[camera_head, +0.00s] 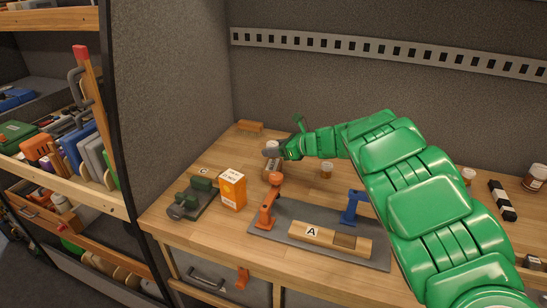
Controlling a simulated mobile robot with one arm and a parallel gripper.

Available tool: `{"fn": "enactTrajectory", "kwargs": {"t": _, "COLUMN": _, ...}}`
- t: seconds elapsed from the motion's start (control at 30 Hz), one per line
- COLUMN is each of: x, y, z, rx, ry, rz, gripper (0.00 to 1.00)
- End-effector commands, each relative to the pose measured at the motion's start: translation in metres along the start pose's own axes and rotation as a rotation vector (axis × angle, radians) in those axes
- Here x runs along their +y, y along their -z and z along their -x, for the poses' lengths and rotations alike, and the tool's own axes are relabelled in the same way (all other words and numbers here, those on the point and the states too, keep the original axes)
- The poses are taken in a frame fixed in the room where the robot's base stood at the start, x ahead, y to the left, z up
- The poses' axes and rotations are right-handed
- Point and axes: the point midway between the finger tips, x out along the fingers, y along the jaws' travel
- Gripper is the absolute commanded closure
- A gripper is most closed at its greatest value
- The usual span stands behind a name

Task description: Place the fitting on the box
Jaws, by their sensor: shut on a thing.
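My green arm reaches in from the lower right, and its gripper (274,152) is over the back left part of the wooden bench. The gripper is shut on a small, pale thing that I take to be the fitting (271,166). The grey fingers hide part of it, and its exact shape is too small to tell. The orange and white box (232,188) stands upright on the bench, to the left of and nearer than the gripper. The gripper and fitting are apart from the box. I cannot tell how high the fitting is above the bench.
A dark green tool (192,200) lies left of the box. A grey plate (275,235) with orange and blue posts and a wooden block marked A (320,238) sits in front. Shelves fill the left.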

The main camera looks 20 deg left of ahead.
Motion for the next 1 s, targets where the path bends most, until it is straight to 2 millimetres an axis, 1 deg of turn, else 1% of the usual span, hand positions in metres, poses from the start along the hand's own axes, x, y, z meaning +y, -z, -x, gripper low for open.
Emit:
{"fn": "enactTrajectory", "kwargs": {"t": 0.33, "x": -0.005, "y": 0.007, "z": -0.007, "rx": -0.001, "ry": 0.000, "rz": 0.000, "gripper": 0.86}}
{"fn": "enactTrajectory", "kwargs": {"t": 0.5, "x": -0.004, "y": 0.029, "z": -0.016, "rx": -0.002, "ry": -0.002, "rz": -0.004, "gripper": 0.86}}
{"fn": "enactTrajectory", "kwargs": {"t": 0.57, "x": -0.004, "y": 0.033, "z": -0.018, "rx": -0.001, "ry": -0.002, "rz": -0.003, "gripper": 0.86}}
{"fn": "enactTrajectory", "kwargs": {"t": 0.93, "x": -0.005, "y": 0.036, "z": -0.018, "rx": 0.000, "ry": 0.000, "rz": -0.001, "gripper": 0.86}}
{"fn": "enactTrajectory", "kwargs": {"t": 0.97, "x": -0.005, "y": 0.036, "z": -0.018, "rx": 0.000, "ry": 0.000, "rz": -0.001, "gripper": 0.50}}
{"fn": "enactTrajectory", "kwargs": {"t": 1.0, "x": -0.005, "y": 0.035, "z": -0.018, "rx": 0.000, "ry": 0.000, "rz": -0.001, "gripper": 0.44}}
